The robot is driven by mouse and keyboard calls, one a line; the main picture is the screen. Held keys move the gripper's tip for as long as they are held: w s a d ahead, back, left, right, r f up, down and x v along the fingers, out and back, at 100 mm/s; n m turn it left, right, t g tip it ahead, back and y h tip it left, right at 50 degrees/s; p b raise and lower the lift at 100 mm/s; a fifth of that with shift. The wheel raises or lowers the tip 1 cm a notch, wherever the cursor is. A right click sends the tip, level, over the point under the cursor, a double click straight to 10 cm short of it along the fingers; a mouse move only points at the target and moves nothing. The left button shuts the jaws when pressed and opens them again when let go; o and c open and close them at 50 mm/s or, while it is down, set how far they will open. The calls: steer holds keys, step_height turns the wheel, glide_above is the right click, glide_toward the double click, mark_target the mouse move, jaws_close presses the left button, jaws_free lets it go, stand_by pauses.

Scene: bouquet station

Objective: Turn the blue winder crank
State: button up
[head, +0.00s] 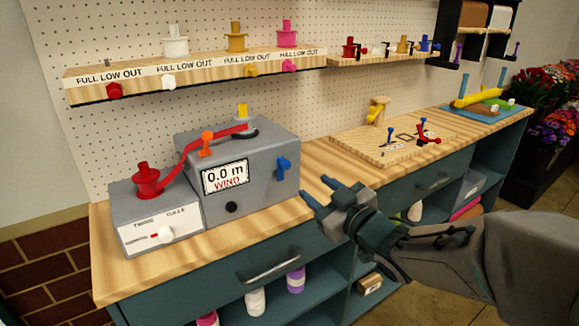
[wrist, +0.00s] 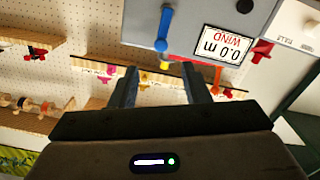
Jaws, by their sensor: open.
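The blue winder crank (head: 283,167) is on the right part of the front face of a grey winder box (head: 262,188). The box's display reads "0.0 m WIND". My gripper (head: 314,192) is open and empty, to the right of the crank and a little lower in the head view, apart from it. In the wrist view, which is upside down, the crank (wrist: 163,32) is ahead of my open fingers (wrist: 165,80), nearer the left finger. The display (wrist: 222,43) shows upside down there.
A grey box with a red spool (head: 147,180) and a white lever stands left of the winder. A red ribbon (head: 190,158) runs over the winder. A wooden board (head: 385,150) with small coloured parts lies to the right. A drawer handle (head: 270,265) sticks out below the bench top.

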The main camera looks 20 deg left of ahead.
mark_target(288, 167)
steer(key=x, duration=1.3)
steer(key=shift+w+a, duration=0.2)
steer(key=shift+a, duration=0.15)
jaws_close()
